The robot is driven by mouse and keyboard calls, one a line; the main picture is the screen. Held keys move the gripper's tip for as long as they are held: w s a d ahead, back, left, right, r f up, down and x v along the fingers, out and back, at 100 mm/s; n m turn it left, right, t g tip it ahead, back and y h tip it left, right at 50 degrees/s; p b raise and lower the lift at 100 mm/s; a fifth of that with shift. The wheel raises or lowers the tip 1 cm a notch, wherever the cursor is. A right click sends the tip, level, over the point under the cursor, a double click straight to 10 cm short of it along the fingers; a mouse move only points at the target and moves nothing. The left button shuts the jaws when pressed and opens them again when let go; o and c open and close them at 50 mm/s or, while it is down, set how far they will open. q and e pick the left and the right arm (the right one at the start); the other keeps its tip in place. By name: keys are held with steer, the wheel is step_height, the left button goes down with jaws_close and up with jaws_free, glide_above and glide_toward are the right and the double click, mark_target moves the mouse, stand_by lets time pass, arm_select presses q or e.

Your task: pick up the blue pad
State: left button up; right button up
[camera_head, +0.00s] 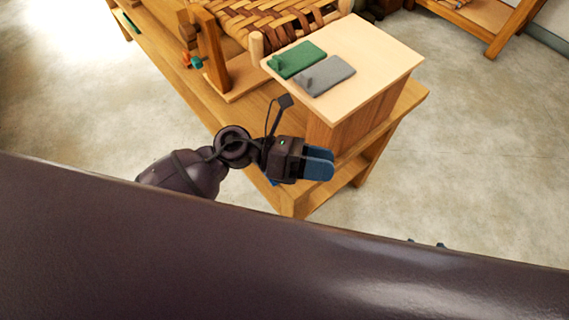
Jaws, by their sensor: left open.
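A green pad (296,60) and a grey pad (325,75) lie side by side on the pale top of a wooden block. I cannot make out a blue pad for certain. A small blue patch (272,182) shows just below my left gripper, mostly hidden, and I cannot tell what it is. My left gripper (320,163) has blue fingers and is open, pointing right, in front of the block and below the two pads in the picture. Nothing shows between its fingers. My right gripper cannot be made out.
The pale-topped block (378,55) stands on a wooden bench (180,62) with a lower shelf (345,172). A woven seat (270,18) is on the bench at the back. My own dark body covers the bottom of the view. The floor at the right is clear.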

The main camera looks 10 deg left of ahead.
arm_select(q)
steer(key=w+a+f+m+y, duration=0.2)
steer(key=a+f+m+y, duration=0.2)
steer(key=m+y, duration=0.1)
steer(key=w+a+f+m+y, duration=0.2)
steer(key=a+f+m+y, duration=0.2)
steer(key=y, duration=0.3)
steer(key=w+a+f+m+y, duration=0.2)
steer(key=a+f+m+y, duration=0.2)
steer(key=f+m+y, duration=0.1)
steer(key=shift+w+a+f+m+y+b, duration=0.15)
steer(key=shift+f+m+y+b, duration=0.1)
steer(key=shift+m, duration=0.25)
steer(key=shift+w+f+m+y+b, duration=0.1)
steer(key=shift+f+m+y, duration=0.1)
steer(key=shift+m, duration=0.3)
steer(key=f, duration=0.4)
steer(key=shift+s+a, duration=0.2)
steer(key=shift+a, duration=0.15)
steer(key=shift+f, duration=0.55)
steer(key=shift+c, duration=0.2)
jaws_close()
